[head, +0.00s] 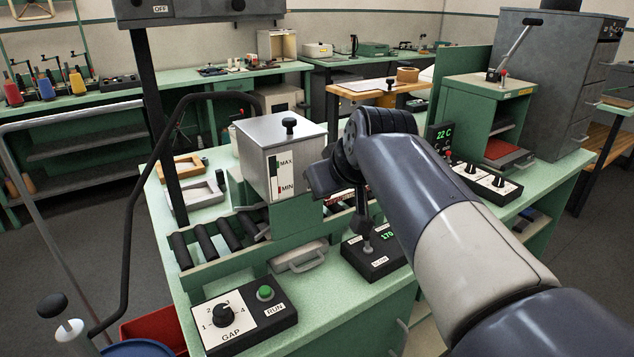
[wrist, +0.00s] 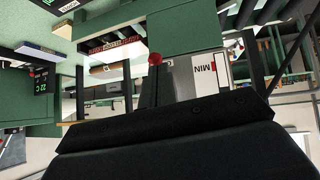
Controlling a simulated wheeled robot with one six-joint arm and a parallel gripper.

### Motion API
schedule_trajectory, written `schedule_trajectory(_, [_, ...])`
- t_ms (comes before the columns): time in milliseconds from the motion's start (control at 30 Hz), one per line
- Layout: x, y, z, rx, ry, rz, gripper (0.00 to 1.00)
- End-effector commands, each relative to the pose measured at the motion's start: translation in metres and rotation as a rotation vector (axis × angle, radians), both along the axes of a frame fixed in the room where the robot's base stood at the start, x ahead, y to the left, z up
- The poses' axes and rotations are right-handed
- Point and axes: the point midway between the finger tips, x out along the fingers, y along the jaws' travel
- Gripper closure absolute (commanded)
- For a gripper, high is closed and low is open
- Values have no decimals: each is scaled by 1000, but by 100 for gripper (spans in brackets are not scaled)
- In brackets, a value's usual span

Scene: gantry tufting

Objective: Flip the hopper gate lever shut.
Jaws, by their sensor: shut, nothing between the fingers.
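The hopper (head: 280,160) is a grey metal box with a black knob on its lid and a MAX/MIN level strip. It stands over the rollers, and its grey side with the MIN mark shows in the wrist view (wrist: 190,77). A red ball knob (wrist: 155,58) on a dark stem, which looks like the gate lever, is beside the hopper there. The lever is hidden behind my arm in the head view, and its exact tilt is unclear. My gripper (head: 322,180) is shut and empty, close to the hopper's right side. Its dark body (wrist: 165,125) fills the lower wrist view, near the knob.
A black GAP dial box with a green RUN button (head: 265,292) is at the bench's front left. A panel with a small stick (head: 372,255) stands below my wrist. Black rollers (head: 205,240) run left of the hopper. A dark upright post (head: 160,130) stands to the left.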

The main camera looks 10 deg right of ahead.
Motion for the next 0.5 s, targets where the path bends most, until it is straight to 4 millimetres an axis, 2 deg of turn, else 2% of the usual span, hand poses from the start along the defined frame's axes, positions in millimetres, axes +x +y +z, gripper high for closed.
schedule_trajectory(500, [0, 0, 18, -1, 3, 0, 100])
